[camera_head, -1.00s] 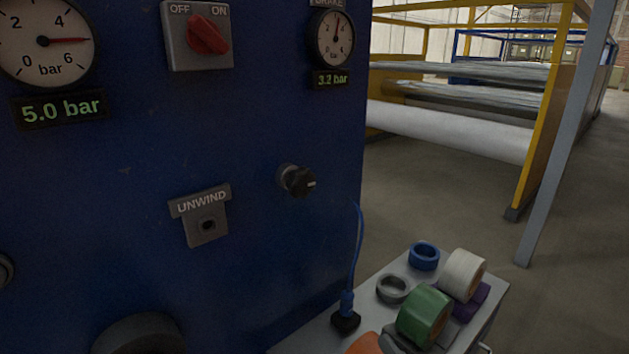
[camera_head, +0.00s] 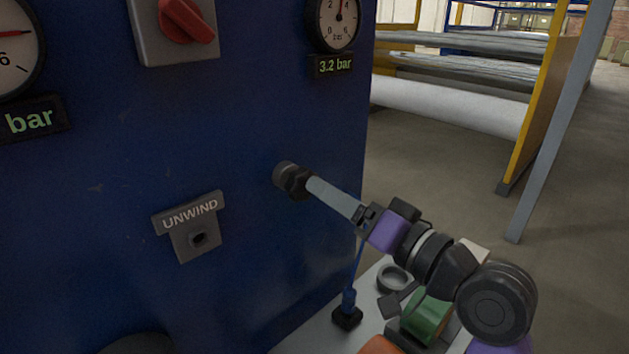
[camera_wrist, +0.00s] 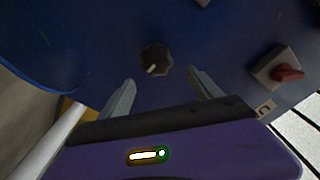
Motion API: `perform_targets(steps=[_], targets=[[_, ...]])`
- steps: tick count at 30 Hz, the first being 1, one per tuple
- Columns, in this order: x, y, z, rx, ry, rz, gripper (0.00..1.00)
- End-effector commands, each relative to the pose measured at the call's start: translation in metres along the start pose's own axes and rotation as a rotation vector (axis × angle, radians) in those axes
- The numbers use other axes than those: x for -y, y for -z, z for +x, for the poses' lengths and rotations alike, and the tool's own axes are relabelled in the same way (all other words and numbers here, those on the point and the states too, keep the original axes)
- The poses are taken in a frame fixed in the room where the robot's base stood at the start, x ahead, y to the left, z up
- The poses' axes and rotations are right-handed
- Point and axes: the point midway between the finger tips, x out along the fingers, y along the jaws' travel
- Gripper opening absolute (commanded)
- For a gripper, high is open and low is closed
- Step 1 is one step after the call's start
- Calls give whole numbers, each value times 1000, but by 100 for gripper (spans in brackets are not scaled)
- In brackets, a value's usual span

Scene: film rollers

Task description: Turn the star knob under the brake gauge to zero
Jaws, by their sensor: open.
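The black star knob (camera_head: 296,181) sticks out from the blue panel, below the round brake gauge (camera_head: 337,18). The gauge's display (camera_head: 335,65) reads 3.2 bar. In the wrist view the knob (camera_wrist: 156,58) shows a pale pointer mark on its face. My gripper (camera_head: 313,186) reaches in from the lower right, with its fingertips close to the knob. In the wrist view my gripper (camera_wrist: 162,80) is open, and the knob lies just beyond and between its two grey fingers. I cannot tell whether a finger touches it.
A red rotary switch (camera_head: 187,18) sits upper left on the blue panel (camera_head: 110,140). An UNWIND plate (camera_head: 192,228) is lower left of the knob. Below my arm, a grey shelf (camera_head: 315,330) carries tape rolls, including a green one (camera_head: 428,316), and a blue cable (camera_head: 359,262).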

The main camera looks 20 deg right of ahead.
Motion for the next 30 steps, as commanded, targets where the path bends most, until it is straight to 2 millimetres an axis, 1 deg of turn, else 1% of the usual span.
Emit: perform_targets(steps=[1,3,7,15,18,21,25,30], targets=[[0,-7,0,27,-1,14,74],[-1,-12,1,51,-5,28,74],[-2,-14,10,58,-10,37,74],[-1,-16,50,57,-9,37,74],[-2,-16,63,56,-10,36,74],[-2,-18,72,56,-10,37,74],[-3,-18,77,54,-10,35,74],[-3,-18,78,53,-10,35,74]])
